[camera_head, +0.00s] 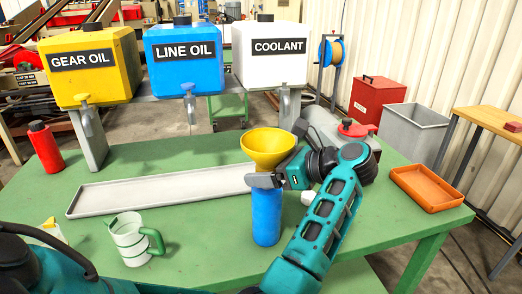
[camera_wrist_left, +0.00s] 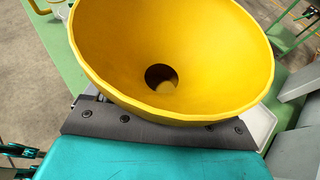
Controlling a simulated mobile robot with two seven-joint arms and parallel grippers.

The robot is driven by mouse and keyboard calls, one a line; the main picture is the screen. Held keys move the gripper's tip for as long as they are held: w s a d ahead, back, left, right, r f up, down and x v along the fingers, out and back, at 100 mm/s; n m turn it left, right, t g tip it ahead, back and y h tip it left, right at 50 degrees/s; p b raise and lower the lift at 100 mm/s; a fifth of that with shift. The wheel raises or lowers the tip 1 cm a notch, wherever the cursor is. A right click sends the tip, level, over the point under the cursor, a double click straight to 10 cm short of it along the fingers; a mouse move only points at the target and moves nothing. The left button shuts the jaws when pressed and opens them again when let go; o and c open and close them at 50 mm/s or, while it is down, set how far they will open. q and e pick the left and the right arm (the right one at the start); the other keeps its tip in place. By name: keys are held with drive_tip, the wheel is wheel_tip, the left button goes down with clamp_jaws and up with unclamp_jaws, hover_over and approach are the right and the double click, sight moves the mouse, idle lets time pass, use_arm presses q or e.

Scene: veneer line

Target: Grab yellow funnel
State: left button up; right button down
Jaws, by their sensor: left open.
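The yellow funnel (camera_head: 270,147) stands upright with its spout end over the blue bottle (camera_head: 266,215) on the green table. My left gripper (camera_head: 263,180) is open and lies right at the funnel's lower part, just above the bottle, reaching in from the right. In the left wrist view the yellow funnel (camera_wrist_left: 200,60) fills the upper middle, with its wide mouth and dark centre hole showing. Its rim hides my fingertips there, so I cannot tell whether they touch its spout. My right gripper is not in view.
A long pale tray (camera_head: 150,194) lies behind the bottle. A white jug with a green handle (camera_head: 132,240) stands front left, a red bottle (camera_head: 45,147) far left. An orange tray (camera_head: 427,187) lies at the right. Oil tanks (camera_head: 185,65) stand behind.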

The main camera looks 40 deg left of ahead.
use_arm(q)
drive_tip(key=shift+d, duration=0.1)
drive_tip(key=shift+c, duration=0.8)
drive_tip(key=c, duration=0.9)
